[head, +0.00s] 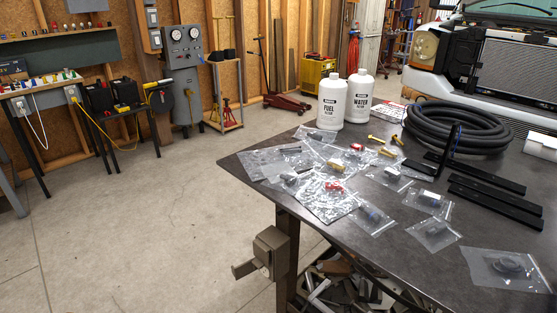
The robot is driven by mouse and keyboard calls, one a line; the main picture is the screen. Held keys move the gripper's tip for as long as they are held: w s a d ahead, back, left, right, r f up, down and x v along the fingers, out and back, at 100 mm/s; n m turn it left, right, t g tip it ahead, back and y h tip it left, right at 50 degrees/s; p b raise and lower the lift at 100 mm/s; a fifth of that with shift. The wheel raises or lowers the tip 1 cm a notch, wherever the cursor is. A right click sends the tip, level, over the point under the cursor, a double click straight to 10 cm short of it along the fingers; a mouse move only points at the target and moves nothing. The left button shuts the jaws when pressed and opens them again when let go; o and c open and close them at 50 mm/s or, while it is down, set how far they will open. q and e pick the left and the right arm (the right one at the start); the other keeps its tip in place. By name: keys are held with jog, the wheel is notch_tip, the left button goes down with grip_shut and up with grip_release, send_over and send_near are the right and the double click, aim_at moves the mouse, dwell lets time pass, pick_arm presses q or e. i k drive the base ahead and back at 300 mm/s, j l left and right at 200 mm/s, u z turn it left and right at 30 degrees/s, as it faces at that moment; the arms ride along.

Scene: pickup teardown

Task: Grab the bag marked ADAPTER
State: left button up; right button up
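Several clear plastic bags with small parts lie flat on the dark workbench (390,258). Two overlapping bags hold red parts, one further back (357,147) and one nearer (333,187). Other bags with dark or grey parts include a front-right one (507,266), a right one (430,201), a near-middle one (373,214) and a front-middle one (434,232). Bags at the left corner (272,162) overlap one another. The markings are too small to read, so I cannot tell which bag is marked ADAPTER. Neither of my grippers is in view.
White FUEL (331,102) and WATER (358,98) bottles stand at the bench's back edge. Brass fittings (387,151) lie near the bags. A coiled black hose (457,127) and black bars (490,198) occupy the right. Open concrete floor (150,210) lies left of the bench.

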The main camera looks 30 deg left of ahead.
aim_at(332, 166)
jog(key=i+j+u, duration=0.15)
jog(key=u, duration=0.15)
jog(key=i+u, duration=0.3)
jog(key=j+z, duration=0.35)
jog(key=j, duration=0.5)
jog(key=i, duration=0.05)
